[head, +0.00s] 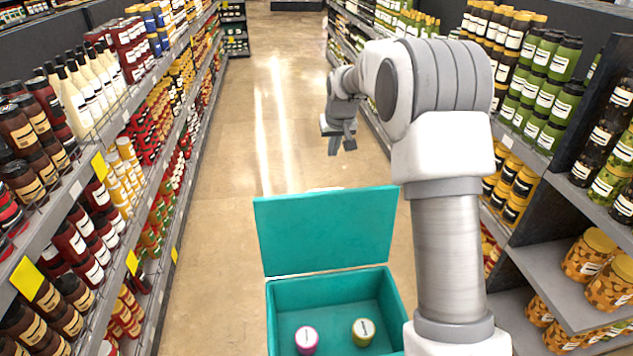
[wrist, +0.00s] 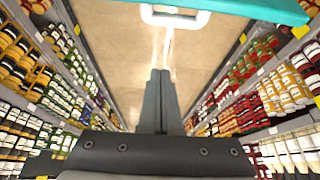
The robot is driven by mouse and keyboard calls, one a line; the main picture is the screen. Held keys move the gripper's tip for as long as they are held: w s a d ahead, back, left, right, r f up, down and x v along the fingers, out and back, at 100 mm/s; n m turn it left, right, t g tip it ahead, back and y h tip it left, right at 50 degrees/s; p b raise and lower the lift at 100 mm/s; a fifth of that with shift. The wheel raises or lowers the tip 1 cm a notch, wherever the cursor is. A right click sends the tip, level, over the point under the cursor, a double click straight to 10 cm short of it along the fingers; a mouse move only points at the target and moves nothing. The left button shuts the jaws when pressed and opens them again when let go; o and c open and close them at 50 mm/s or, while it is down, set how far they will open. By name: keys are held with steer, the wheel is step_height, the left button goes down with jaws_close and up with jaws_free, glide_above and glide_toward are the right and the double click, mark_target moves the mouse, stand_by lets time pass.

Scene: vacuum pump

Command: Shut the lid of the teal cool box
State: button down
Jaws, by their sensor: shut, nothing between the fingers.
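The teal cool box (head: 272,311) stands open in front of me at the bottom centre of the head view. Its teal lid (head: 325,232) is raised on the far side, leaning slightly back. My gripper (head: 341,146) is beyond the lid, higher up in the head view, and touches nothing. In the wrist view my gripper (wrist: 159,78) is shut and empty. The lid's edge (wrist: 250,8) and a white handle (wrist: 175,18) show at the top of the wrist view.
Stocked shelves run along the left (head: 120,130) and the right (head: 560,185) of the aisle. The shiny floor (head: 220,170) between them is clear beyond the box. My arm covers part of the right shelves and the box's right side.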

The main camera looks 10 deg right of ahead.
step_height(320, 180, down, 12)
steer(key=w+b, duration=0.1)
steer(key=w, duration=0.1)
steer(key=shift+w+a+f, duration=0.15)
steer(key=shift+a+f, duration=0.05)
steer(key=shift+a, duration=0.2)
stand_by(0.4)
stand_by(0.5)
steer(key=shift+s+r+b, duration=0.2)
steer(key=shift+s+b, duration=0.3)
steer(key=shift+s, duration=0.2)
